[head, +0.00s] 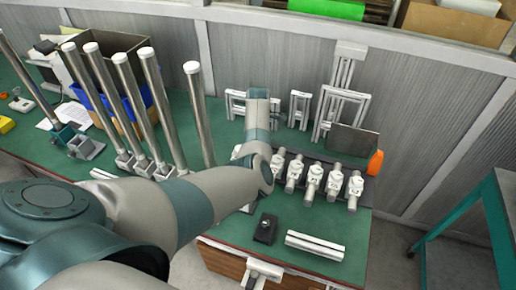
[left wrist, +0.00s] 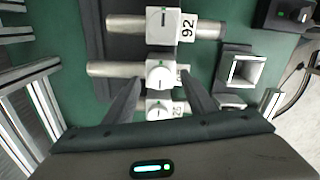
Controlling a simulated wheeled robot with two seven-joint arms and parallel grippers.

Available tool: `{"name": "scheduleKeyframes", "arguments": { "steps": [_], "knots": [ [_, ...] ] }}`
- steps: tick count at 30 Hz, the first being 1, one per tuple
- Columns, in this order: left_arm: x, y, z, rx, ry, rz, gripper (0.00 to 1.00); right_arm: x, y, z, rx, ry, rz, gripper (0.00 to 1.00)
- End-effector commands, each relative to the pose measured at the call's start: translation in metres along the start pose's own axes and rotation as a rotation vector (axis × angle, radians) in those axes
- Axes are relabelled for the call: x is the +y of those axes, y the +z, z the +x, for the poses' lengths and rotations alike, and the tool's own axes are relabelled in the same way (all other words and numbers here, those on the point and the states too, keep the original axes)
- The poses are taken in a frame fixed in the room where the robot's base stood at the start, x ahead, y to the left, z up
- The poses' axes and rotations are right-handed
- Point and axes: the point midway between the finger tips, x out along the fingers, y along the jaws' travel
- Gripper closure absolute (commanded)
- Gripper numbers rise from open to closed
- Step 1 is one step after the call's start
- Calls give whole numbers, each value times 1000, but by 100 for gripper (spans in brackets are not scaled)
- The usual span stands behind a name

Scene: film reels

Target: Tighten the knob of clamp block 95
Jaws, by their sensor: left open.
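In the left wrist view my left gripper (left wrist: 161,80) is open. Its dark fingers stand on either side of a white clamp block (left wrist: 160,74) with a round knob and a green mark. The block sits on a metal rod, and its label is mostly hidden by a finger. Above it is the clamp block labelled 92 (left wrist: 160,24), with a dark line on its knob. Another clamp block (left wrist: 158,108) lies below, between the fingers, its label unclear. I cannot read a 95. In the head view several clamp blocks (head: 314,180) stand in a row; my arm hides my left gripper.
Tall metal posts (head: 143,105) stand on the green table (head: 335,230) to the left. Aluminium frames (head: 340,105), a grey plate (head: 352,140) and an orange disc (head: 375,162) are near the row. A black block (head: 265,229) and a rail (head: 315,245) lie in front.

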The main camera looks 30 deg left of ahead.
Motion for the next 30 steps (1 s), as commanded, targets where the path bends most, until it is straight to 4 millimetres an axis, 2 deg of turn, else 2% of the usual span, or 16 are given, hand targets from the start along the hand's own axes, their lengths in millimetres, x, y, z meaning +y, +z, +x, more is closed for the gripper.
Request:
{"name": "scheduleKeyframes", "arguments": {
  "steps": [6,13,14,18,19,30],
  "knots": [
    [0,0,9,-1,0,-1,49,0,0,-2,0,0,0,100],
    [0,0,9,0,1,-1,49,0,0,-1,0,0,0,100],
    [0,0,9,0,1,-1,51,0,0,-1,0,0,0,100],
    [0,0,8,0,1,-1,85,-2,0,-1,0,-2,1,100],
    [0,0,8,0,1,-1,90,-2,-1,-1,0,-2,1,100],
    [0,0,8,1,0,28,90,-6,-1,-4,1,-6,3,100]
  ]
}}
